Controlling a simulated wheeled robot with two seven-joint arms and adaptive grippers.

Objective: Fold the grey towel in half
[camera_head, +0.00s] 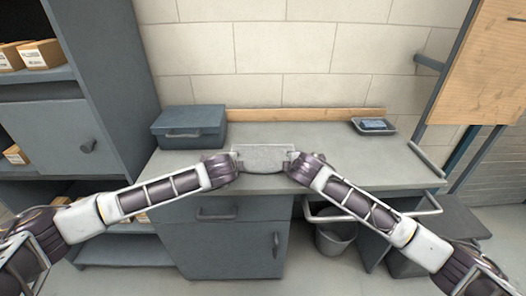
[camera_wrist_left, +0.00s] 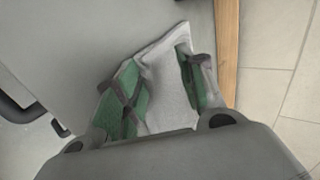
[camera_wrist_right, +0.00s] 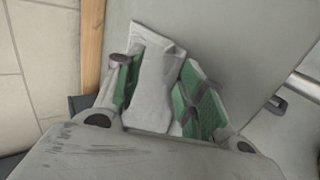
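The grey towel (camera_head: 262,158) is a small light-grey rectangle at the middle of the grey counter, between my two grippers. My left gripper (camera_head: 234,160) is at its left end. In the left wrist view the towel (camera_wrist_left: 168,85) shows between the spread green-padded fingers of this gripper (camera_wrist_left: 160,85). My right gripper (camera_head: 294,160) is at the right end. In the right wrist view the towel (camera_wrist_right: 152,88) lies between its spread fingers (camera_wrist_right: 158,85). Both grippers look open, with the fingers apart around the towel. Whether the pads touch the cloth is unclear.
A blue-grey toolbox (camera_head: 189,127) stands on the counter at the back left. A small tray (camera_head: 374,126) with a blue item sits at the back right. A wooden strip (camera_head: 300,115) runs along the wall. The counter (camera_head: 330,140) is clear around the towel.

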